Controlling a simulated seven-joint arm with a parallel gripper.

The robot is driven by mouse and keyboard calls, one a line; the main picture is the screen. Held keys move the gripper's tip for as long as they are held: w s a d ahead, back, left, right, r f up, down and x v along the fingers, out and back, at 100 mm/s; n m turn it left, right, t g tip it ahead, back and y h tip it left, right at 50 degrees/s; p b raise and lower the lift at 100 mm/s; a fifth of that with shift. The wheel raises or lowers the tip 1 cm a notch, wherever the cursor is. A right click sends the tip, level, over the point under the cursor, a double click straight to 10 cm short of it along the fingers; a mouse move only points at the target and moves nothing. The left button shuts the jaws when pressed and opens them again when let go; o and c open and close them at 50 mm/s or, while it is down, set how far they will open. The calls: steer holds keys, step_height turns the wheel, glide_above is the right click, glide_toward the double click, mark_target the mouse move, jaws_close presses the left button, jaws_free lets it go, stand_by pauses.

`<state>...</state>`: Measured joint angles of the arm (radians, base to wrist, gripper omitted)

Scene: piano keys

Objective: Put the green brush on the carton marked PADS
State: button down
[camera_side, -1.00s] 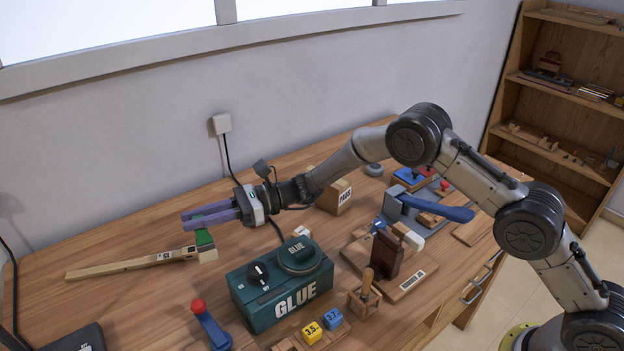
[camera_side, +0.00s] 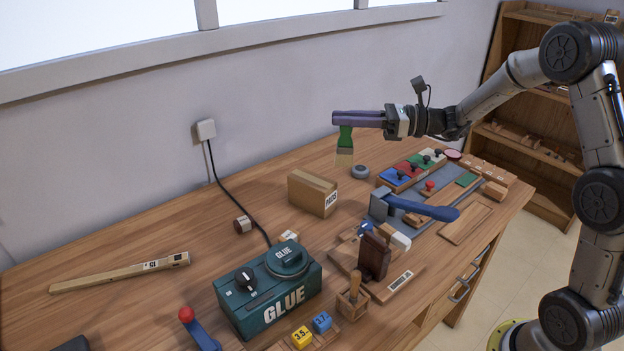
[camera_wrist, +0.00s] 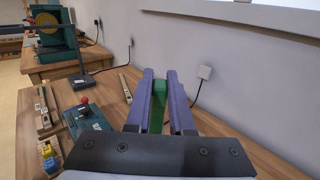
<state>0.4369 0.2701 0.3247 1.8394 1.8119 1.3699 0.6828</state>
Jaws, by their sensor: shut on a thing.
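My gripper (camera_side: 345,118) is shut on the green brush (camera_side: 345,140). The brush hangs bristles down in the side view, with its pale bristles at the bottom, above the bench near the wall. In the wrist view the green brush (camera_wrist: 157,114) shows between the two purple fingers. The carton marked PADS (camera_side: 308,192) is a small brown box standing on the bench, its marked face turned to the right. In the side view the brush is up and to the right of the carton, apart from it.
A grey round thing (camera_side: 360,171) lies on the bench below the brush. A green GLUE box (camera_side: 268,295) stands in front. Bench left of the carton is mostly clear.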

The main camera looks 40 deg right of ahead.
steer(key=shift+d+r, duration=0.3)
steer(key=shift+d, duration=0.35)
steer(key=w+d+f, duration=0.1)
steer(key=w+f, duration=1.2)
steer(key=w, duration=0.1)
steer(key=shift+t, duration=0.3)
steer(key=shift+f, duration=0.1)
steer(key=c, duration=0.8)
jaws_free()
